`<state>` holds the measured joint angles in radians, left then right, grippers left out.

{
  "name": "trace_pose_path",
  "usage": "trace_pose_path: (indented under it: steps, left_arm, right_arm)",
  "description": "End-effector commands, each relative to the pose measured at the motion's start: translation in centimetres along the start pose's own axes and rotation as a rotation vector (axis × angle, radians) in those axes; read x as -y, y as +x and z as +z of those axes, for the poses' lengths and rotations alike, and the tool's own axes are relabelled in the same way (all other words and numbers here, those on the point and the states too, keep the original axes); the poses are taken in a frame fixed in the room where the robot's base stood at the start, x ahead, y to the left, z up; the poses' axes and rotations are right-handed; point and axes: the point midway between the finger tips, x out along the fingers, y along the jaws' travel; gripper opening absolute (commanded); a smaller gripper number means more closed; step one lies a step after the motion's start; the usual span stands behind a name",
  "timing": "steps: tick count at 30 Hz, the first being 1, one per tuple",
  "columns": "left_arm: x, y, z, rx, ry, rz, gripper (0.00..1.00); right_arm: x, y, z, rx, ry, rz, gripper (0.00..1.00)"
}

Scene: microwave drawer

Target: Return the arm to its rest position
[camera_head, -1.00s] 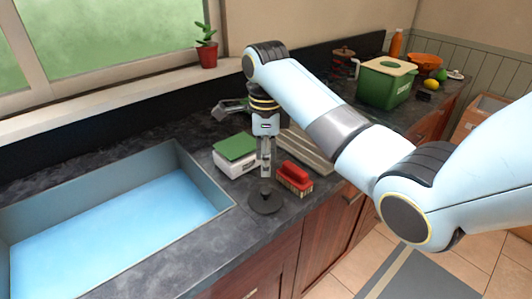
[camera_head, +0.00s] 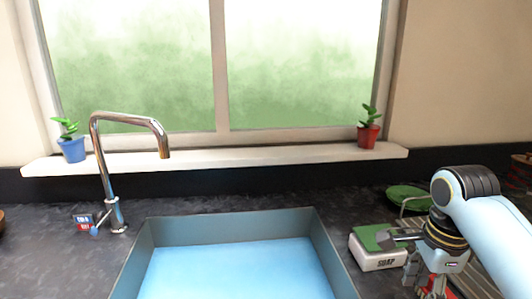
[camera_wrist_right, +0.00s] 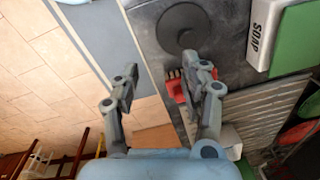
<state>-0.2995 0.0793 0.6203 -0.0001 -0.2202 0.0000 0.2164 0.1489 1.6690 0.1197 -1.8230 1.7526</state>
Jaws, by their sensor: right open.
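My right arm comes in at the right edge of the head view. Its gripper (camera_head: 430,284) points down at the lower right, small and partly cut off by the bottom edge. In the wrist view the right gripper (camera_wrist_right: 168,70) is open, its two fingers apart with nothing between them. A dark round disc (camera_wrist_right: 182,27) lies on the counter beyond the fingertips. A red brush (camera_wrist_right: 176,88) lies partly hidden behind the right-hand finger. My left gripper is not in view.
The sink (camera_head: 235,270) with its blue basin is at the bottom centre. A white soap box (camera_head: 378,258) stands near the arm, a green dish (camera_head: 408,197) behind it. A tap (camera_head: 113,210) stands left. Two potted plants sit on the sill (camera_head: 215,160).

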Motion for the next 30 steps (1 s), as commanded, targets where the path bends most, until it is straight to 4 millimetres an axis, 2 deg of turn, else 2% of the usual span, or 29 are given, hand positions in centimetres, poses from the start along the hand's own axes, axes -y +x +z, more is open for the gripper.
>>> trace_pose_path:
  steps: [1,6,12,25,27,30]
  left_arm:
    - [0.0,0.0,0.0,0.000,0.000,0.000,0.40]
    - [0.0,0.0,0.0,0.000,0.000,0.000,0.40]
    - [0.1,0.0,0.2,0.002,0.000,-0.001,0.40]
    - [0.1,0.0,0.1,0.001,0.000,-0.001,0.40]
    - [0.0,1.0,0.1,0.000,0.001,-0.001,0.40]
    - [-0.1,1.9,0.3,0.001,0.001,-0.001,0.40]
  right_arm:
    - [-2.6,0.8,-0.1,-0.005,-0.156,-0.017,0.45]
    - [-9.7,0.8,-0.4,-0.052,-0.759,-0.098,0.45]
    - [-14.8,-0.9,-0.6,-0.115,-1.214,-0.148,0.45]
    - [-21.4,-5.3,-1.0,-0.242,-1.822,-0.187,0.45]
    - [-20.9,-2.4,-1.1,-0.235,-1.818,-0.178,0.45]
    - [-20.5,0.8,-1.1,-0.228,-1.814,-0.171,0.45]
